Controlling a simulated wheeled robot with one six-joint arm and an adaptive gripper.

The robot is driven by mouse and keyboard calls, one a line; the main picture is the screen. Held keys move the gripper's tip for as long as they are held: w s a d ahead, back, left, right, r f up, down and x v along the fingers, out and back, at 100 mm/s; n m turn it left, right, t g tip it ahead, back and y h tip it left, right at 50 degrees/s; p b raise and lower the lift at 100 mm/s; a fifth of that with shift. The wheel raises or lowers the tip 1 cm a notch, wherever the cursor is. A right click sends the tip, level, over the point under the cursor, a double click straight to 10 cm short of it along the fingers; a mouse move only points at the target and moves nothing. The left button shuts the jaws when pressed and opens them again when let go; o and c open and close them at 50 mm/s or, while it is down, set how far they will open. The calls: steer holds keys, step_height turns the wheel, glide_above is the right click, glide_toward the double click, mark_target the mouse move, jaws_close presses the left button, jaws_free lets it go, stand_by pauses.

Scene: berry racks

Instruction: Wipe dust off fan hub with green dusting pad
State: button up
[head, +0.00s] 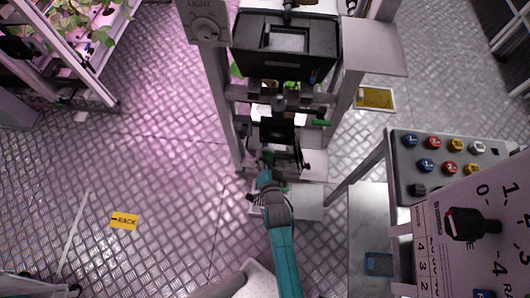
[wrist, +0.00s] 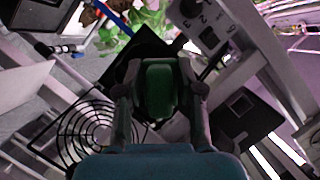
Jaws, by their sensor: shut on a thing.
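My gripper (wrist: 160,90) is shut on the green dusting pad (wrist: 159,91), which sits between the two fingers in the wrist view. A fan with a black wire guard of concentric rings (wrist: 95,128) lies to the lower left of the pad in the wrist view. My fingers and the pad are apart from the middle of the rings in that picture. The fan hub and any dust on it cannot be made out clearly. In the head view my teal arm reaches up to the rack, and the gripper is small and partly hidden there.
A rack with a black box (head: 286,62) and a light knob panel (head: 205,22) stands around the gripper. A button panel (head: 447,160) and a large dial panel (head: 480,228) stand at the right. A plant rack is at upper left.

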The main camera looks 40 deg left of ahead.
mark_target(280, 137)
steer(key=shift+s+d, duration=0.4)
steer(key=shift+s, duration=0.25)
steer(key=shift+s+d, duration=0.4)
steer(key=shift+s, duration=0.2)
steer(key=shift+w+a, duration=0.1)
steer(key=w+a, duration=0.4)
steer(key=w, duration=0.1)
steer(key=shift+w+f, duration=0.15)
steer(key=shift+w, duration=0.25)
steer(key=shift+w+a, duration=0.5)
steer(key=shift+w, duration=0.35)
stand_by(1.0)
steer(key=shift+w+d, duration=0.35)
steer(key=shift+d, duration=0.35)
steer(key=shift+w+d, duration=0.35)
steer(key=shift+d, duration=0.3)
steer(key=shift+w+d, duration=0.45)
steer(key=shift+d, duration=0.2)
steer(key=shift+w+d, duration=0.45)
steer(key=shift+d, duration=0.15)
